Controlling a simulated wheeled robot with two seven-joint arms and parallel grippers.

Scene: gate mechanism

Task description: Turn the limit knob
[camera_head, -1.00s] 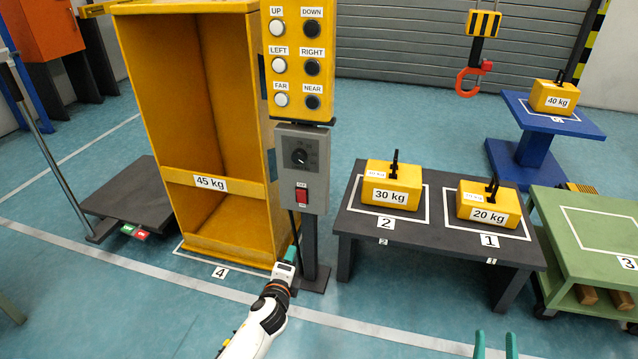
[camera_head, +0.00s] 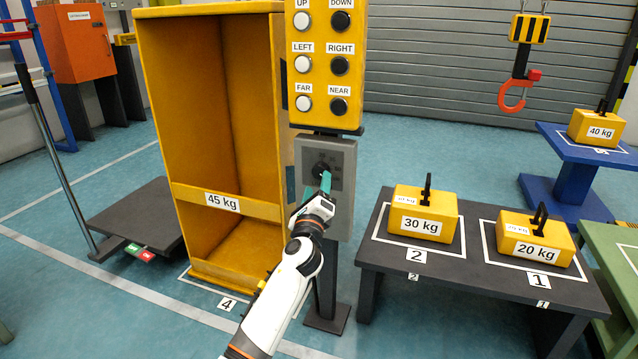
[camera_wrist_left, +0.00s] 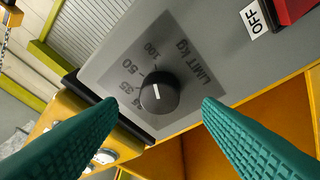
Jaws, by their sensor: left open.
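The limit knob (camera_wrist_left: 160,92) is a round black dial on a grey plate marked LIMIT kg. Its white line points roughly up in the left wrist view, towards the 100 side; the exact setting is hard to tell. In the head view the knob (camera_head: 320,170) sits on the grey control box (camera_head: 343,200) under the yellow button panel. My left gripper (camera_head: 325,182) is in front of the box, close to the knob. In the left wrist view its green fingers (camera_wrist_left: 159,104) are open, one on each side of the knob and apart from it.
The yellow button panel (camera_head: 325,70) is just above the box. A red switch (camera_wrist_left: 296,10) with an OFF label is beside the dial. The yellow 45 kg cabinet (camera_head: 160,110) stands left. A dark table (camera_head: 470,262) with 30 kg and 20 kg weights stands right.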

